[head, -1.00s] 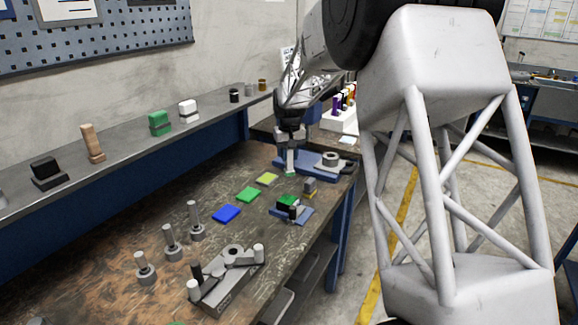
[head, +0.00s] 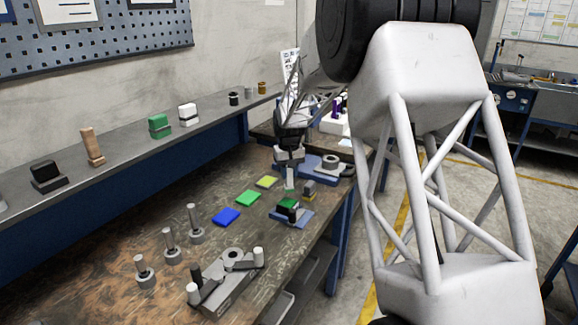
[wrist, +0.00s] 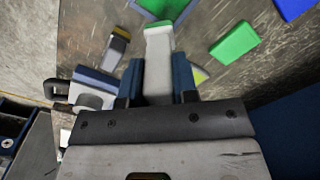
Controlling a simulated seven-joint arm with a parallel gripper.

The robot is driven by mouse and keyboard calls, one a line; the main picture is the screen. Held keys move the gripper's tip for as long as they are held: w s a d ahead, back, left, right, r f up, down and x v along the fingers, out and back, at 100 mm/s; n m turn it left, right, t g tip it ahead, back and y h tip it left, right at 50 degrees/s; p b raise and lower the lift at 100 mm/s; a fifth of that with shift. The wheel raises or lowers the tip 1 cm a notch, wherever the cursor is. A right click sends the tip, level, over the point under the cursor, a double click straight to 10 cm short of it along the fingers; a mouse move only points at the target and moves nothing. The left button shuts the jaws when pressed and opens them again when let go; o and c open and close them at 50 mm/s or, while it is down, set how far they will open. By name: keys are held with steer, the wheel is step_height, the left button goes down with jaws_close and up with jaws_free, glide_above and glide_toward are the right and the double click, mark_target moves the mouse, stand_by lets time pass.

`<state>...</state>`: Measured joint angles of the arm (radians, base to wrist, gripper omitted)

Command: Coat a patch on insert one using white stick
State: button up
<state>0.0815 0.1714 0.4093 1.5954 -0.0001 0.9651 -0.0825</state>
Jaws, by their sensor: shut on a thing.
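My gripper (head: 289,155) is shut on a pale white stick (head: 290,178). In the wrist view the stick (wrist: 158,70) sits between the jaws (wrist: 157,92) and points away from them, its far end showing green. A small blue tray (head: 301,219) holds a green block (head: 288,204) just below and in front of the stick in the head view. The tray's blue edge and green also show at the top of the wrist view (wrist: 160,8). Whether the stick touches the block cannot be told. No label shows which piece is insert one.
Yellow (head: 267,182), green (head: 248,198) and blue (head: 226,216) flat pieces lie left of the tray. A grey-and-yellow block (head: 309,188) stands close beside it. A blue base with a grey ring (head: 331,160) is behind. A metal fixture (head: 228,278) and upright posts stand nearer.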

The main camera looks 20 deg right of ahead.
steer(key=shift+f, duration=0.85)
steer(key=shift+s+a+f, duration=0.1)
steer(key=shift+a+f, duration=0.05)
steer(key=shift+f, duration=0.2)
steer(key=shift+s+a, duration=1.2)
steer(key=shift+s, duration=0.05)
steer(key=shift+w+d+f, duration=0.1)
steer(key=shift+w+d, duration=1.3)
steer(key=shift+w, duration=0.05)
steer(key=shift+s+r, duration=0.1)
steer(key=shift+r, duration=3.95)
